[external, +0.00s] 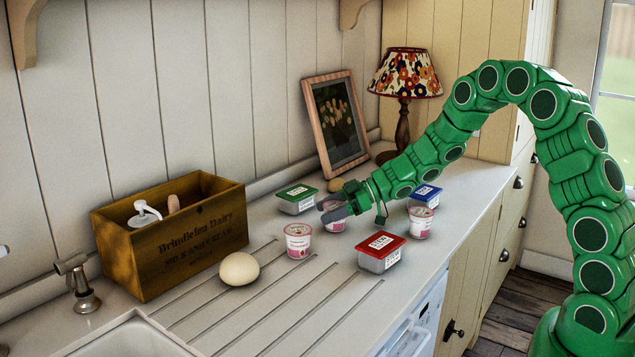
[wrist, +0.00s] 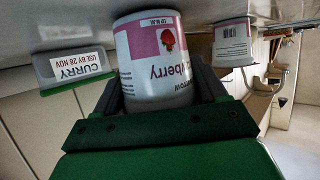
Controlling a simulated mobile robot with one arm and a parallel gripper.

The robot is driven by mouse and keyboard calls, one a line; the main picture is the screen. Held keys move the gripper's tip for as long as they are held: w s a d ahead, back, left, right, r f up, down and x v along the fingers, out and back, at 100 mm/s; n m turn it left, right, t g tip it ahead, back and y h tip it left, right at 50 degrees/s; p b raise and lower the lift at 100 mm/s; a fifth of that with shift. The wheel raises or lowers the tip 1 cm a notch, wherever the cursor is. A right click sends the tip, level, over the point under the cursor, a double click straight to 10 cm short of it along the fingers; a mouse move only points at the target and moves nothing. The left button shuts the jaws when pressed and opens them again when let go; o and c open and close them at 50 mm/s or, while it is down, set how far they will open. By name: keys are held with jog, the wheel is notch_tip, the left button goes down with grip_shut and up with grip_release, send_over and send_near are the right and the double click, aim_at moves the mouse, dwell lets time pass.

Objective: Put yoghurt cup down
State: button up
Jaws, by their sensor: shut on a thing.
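My gripper (external: 331,211) is over the counter and shut on a white and pink strawberry yoghurt cup (external: 336,224). In the wrist view the held cup (wrist: 155,62) fills the middle between my fingers (wrist: 160,92), and the picture is upside down. The cup's base is at or close to the countertop; I cannot tell if it touches. Part of the cup is hidden by my gripper in the external view. A second yoghurt cup (external: 298,241) stands to the left in front, and a third (external: 420,222) stands to the right.
A green-lidded curry tub (external: 297,200), a red-lidded tub (external: 382,253) and a blue-lidded tub (external: 426,195) stand around my gripper. An egg (external: 239,269) lies by a wooden crate (external: 172,238). A picture frame (external: 336,123) and lamp (external: 405,85) stand behind. The grooved drainer (external: 285,305) has bare room.

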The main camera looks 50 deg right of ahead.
jog(key=shift+f, duration=0.15)
jog(key=o, duration=1.1)
jog(key=shift+o, duration=0.2)
jog(key=shift+d+r, duration=0.1)
jog(key=shift+r, duration=0.15)
jog(key=v, duration=1.2)
